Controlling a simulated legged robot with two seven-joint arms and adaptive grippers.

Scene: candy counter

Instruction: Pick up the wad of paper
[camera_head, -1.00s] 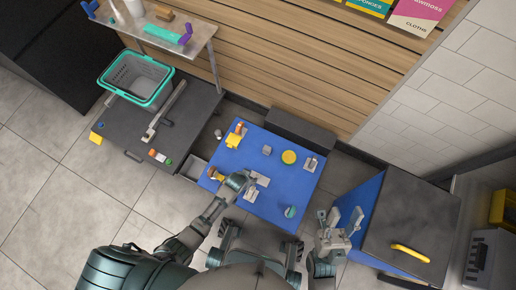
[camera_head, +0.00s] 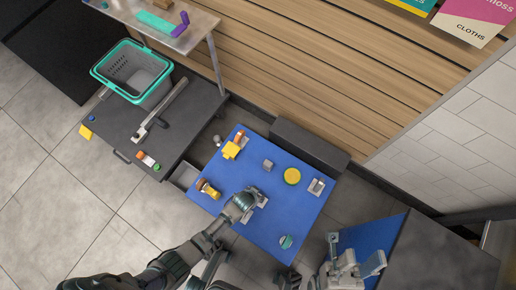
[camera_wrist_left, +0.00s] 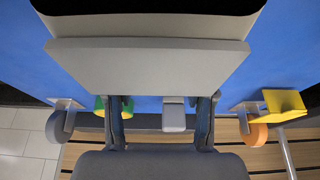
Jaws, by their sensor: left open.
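A teal-rimmed basket (camera_head: 146,85) stands on the dark counter (camera_head: 120,117). Floor is clear at left.

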